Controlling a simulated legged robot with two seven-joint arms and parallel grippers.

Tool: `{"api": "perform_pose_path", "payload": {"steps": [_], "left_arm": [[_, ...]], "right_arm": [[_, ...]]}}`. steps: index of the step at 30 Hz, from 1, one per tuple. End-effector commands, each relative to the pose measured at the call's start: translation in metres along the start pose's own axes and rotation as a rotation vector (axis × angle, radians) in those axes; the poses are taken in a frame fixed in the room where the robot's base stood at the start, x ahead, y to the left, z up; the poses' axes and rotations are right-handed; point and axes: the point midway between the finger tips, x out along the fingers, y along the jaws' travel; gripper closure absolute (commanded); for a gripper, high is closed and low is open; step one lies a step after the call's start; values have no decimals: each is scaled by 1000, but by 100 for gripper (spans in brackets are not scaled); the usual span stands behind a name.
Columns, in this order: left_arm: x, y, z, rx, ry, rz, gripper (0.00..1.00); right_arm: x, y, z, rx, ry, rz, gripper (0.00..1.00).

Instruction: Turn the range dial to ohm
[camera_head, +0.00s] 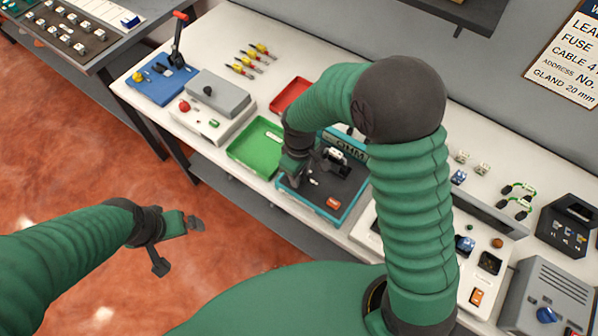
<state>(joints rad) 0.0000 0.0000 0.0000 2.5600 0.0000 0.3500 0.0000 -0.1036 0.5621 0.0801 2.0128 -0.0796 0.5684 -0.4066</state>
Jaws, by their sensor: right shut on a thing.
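The teal-framed meter (357,198) marked OHM, with a dark face, sits on the white bench in front of my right arm. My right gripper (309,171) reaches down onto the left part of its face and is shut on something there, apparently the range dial. The dial is hidden by the gripper, so its pointer and setting cannot be read. An orange part (333,203) shows at the front of the face. My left gripper (180,244) is open and empty, over the red floor and away from the bench.
A green tray (240,150) stands just left of the meter, with a red tray (282,104) behind it. A grey box with a blue knob (546,314) is at the lower right. My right arm hides part of the bench. The floor at left is clear.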

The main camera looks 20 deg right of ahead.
Motion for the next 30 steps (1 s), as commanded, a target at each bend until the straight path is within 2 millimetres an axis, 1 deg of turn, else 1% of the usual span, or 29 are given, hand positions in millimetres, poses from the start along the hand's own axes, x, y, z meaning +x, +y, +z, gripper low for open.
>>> {"api": "perform_pose_path", "payload": {"steps": [6, 12, 18, 28, 29, 30], "left_arm": [[-5, 0, -1, 0, 0, 0, 0], [-6, 0, -2, 0, 0, 0, 0], [-7, 0, -2, 0, 0, 0, 0], [-7, 0, -2, 0, 0, 0, 0], [-7, 0, -2, 0, 0, 0, 0], [-7, 0, -2, 0, 0, 0, 0]], "right_arm": [[0, 0, 1, 132, -4, -1, 100], [1, -1, 2, 212, -4, -1, 100], [1, -1, 2, 243, -4, -1, 100], [1, -1, 2, 245, -5, -2, 100], [1, -1, 2, 245, -5, -2, 67], [1, -1, 2, 245, -5, -2, 61]]}}
